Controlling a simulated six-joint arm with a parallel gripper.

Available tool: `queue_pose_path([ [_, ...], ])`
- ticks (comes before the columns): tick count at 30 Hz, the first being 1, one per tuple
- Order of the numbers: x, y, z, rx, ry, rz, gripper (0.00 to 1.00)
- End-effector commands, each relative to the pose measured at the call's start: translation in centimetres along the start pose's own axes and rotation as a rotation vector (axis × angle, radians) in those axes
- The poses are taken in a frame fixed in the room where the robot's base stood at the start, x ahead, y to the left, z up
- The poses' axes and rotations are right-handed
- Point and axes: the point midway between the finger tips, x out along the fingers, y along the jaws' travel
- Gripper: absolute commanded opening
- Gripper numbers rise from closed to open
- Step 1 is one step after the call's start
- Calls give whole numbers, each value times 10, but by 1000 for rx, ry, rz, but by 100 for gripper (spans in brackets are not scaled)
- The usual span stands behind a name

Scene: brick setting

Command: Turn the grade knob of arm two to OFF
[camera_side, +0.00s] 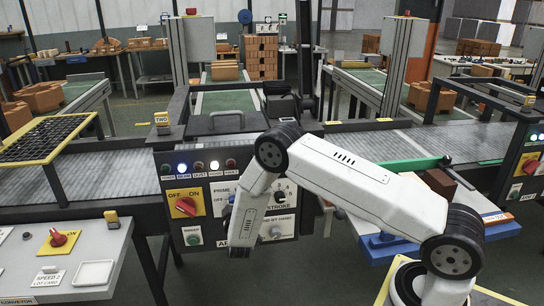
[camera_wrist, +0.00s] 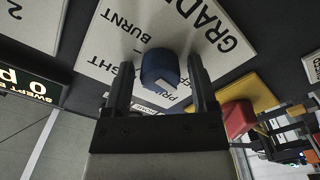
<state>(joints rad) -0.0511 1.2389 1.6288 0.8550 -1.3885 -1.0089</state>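The grade knob (camera_wrist: 158,68) is a blue knob on a white label plate (camera_wrist: 112,58) in the wrist view. The plate reads GRADE and BURNT, with other words partly covered. The knob's white mark faces the lower right, near a word starting with PR. My gripper (camera_wrist: 161,66) is open, with one finger on each side of the knob and a visible gap to both. Whether it touches the knob at depth I cannot tell.
A red knob on a yellow OFF/ON plate (camera_side: 185,203) is left of my wrist; it also shows in the wrist view (camera_wrist: 237,115). Signal lamps (camera_side: 198,165) line the panel top. A lit sign (camera_wrist: 30,88) is at left. A white bench (camera_side: 88,255) stands front left.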

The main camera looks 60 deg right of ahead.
Motion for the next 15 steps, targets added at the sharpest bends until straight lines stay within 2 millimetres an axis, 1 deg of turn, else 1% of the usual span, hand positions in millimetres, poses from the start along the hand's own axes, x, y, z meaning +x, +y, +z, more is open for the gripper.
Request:
queue_pose_path([
  [11, -1, 0, 0, 2, 0, 0, 86],
  [15, -6, 0, 0, 3, 0, -1, 86],
])
